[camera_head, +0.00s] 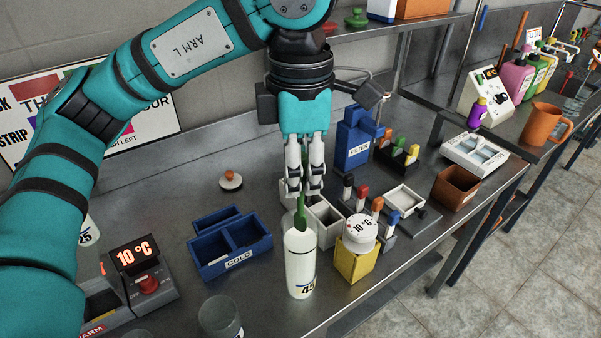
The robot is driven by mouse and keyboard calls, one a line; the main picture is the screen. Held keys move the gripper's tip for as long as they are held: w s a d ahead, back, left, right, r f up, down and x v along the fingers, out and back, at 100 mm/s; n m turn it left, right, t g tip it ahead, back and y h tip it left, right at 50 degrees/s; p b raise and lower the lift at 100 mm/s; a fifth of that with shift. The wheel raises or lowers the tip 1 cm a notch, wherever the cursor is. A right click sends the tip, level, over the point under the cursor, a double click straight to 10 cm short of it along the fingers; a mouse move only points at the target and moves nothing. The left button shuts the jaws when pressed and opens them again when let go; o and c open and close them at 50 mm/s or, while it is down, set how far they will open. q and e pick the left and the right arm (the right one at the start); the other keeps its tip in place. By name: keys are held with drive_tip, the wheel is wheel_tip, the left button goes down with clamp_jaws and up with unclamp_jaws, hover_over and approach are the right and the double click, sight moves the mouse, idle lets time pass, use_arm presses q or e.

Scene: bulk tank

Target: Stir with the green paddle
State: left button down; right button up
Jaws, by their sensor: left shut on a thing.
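My left gripper (305,185) points down over the bench and is shut on the green paddle (301,212). The paddle hangs upright between the fingers, and its upper part is largely covered by them. Its lower end is at the mouth of a tall white container (300,265) marked with a number that looks like 45. I cannot tell how deep the paddle reaches inside. The container stands upright on the metal bench (260,300). My right gripper is not in view.
A blue tray marked COLD (230,257) is left of the container. A clear glass (220,318) stands in front. A blue FILTER box (353,140) is behind. A temperature unit (137,270) is at left.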

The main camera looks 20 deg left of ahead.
use_arm(q)
drive_tip(key=shift+r+p, duration=2.7)
drive_tip(key=shift+r, duration=0.85)
